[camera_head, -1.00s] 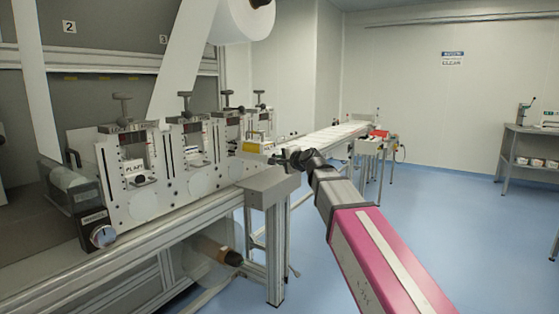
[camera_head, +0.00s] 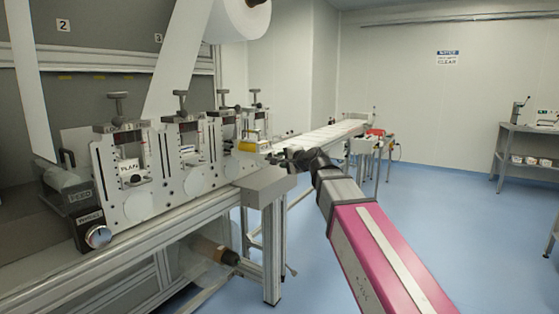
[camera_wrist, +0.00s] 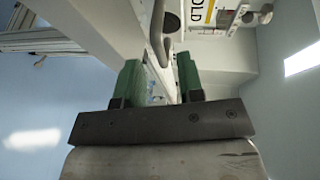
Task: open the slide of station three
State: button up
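The converter's row of stations stands at the left of the head view, each a pale upright plate with a T-knob on top. The third station from the front (camera_head: 218,138) is partly covered by the one before it, and its slide cannot be made out clearly. My gripper (camera_head: 283,158) is beside the far end of the row. In the wrist view, the green fingertips of my gripper (camera_wrist: 160,80) are apart with nothing held between them. A grey curved bar (camera_wrist: 159,25) is just beyond the gap; I cannot tell which part it belongs to.
A yellow-edged plate reading "OLD" (camera_wrist: 203,12) shows at the top of the wrist view. The machine's grey frame corner (camera_head: 268,186) is below and left of my gripper. A white conveyor (camera_head: 325,135) runs behind.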

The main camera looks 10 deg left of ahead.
jog(key=v, duration=0.7)
jog(key=shift+s, duration=0.15)
jog(key=d+f+n+g+h, duration=0.15)
jog(key=d+f, duration=0.25)
jog(key=f, duration=0.5)
jog(key=d+f+n+g+h, duration=0.1)
jog(key=d+f+g+h, duration=0.2)
jog(key=f, duration=0.6)
jog(key=d+f+n+h, duration=0.2)
jog(key=d+f, duration=0.3)
jog(key=f, duration=0.4)
jog(key=s+d+f+n+g+h, duration=0.1)
jog(key=s+d+f+g, duration=0.1)
jog(key=s+d+f, duration=0.2)
jog(key=s+d+f+n+g+h, duration=0.1)
jog(key=s+d+f, duration=0.4)
jog(key=f, duration=0.5)
jog(key=s+d+f+n+g+h, duration=0.1)
jog(key=s+d+f+g+h, duration=0.2)
jog(key=d+f, duration=0.4)
jog(key=shift+s+f+n+g, duration=0.35)
jog(key=shift+s+g, duration=0.1)
jog(key=shift+s, duration=0.3)
